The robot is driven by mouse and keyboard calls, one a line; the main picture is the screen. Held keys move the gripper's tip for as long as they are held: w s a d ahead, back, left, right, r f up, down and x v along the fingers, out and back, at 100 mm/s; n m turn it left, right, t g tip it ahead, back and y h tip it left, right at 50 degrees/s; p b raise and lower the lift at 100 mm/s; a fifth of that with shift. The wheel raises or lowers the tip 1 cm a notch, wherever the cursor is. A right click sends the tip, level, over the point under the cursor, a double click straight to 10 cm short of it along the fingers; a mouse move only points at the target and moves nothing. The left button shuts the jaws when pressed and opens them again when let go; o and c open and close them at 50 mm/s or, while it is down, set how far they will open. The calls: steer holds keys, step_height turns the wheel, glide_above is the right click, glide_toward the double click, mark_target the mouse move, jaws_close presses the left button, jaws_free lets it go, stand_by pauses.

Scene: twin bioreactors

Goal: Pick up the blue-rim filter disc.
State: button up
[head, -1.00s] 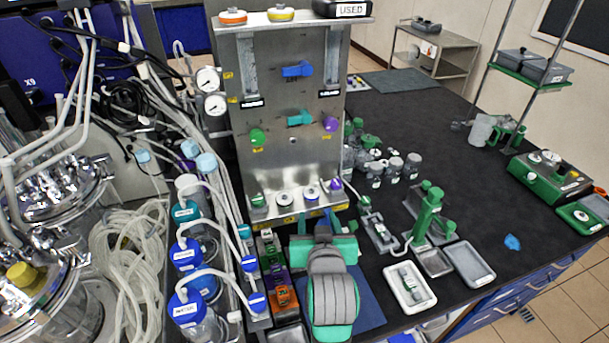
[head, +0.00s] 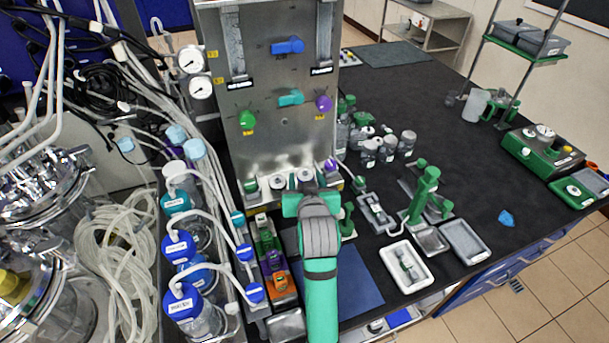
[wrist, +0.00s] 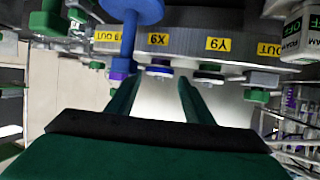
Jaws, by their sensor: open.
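A small disc with a blue rim (wrist: 158,72) shows in the wrist view, by the X9 label on the edge of the steel panel unit. It lies between and just beyond the fingertips of my gripper (wrist: 158,86). My green fingers are spread apart with nothing between them. In the head view my gripper (head: 311,200) is at the foot of the steel panel (head: 285,145). A pale disc (head: 305,175) shows just past it, partly covered by my gripper. Another pale, dark-rimmed disc (head: 278,182) sits to its left.
A blue handle-like part (wrist: 130,15) stands close to my left finger in the wrist view. Blue-capped bottles (head: 180,246) and tubing are on the left. A white tray (head: 428,280) and green stand (head: 424,195) are on the right.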

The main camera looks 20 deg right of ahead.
steer(key=shift+w+d+f, duration=0.2)
steer(key=shift+w+f, duration=0.1)
steer(key=shift+w, duration=0.35)
steer(key=shift+w+d+f, duration=0.15)
steer(key=shift+w+d, duration=0.1)
steer(key=shift+d, duration=0.05)
steer(key=shift+a, duration=0.25)
steer(key=c, duration=0.8)
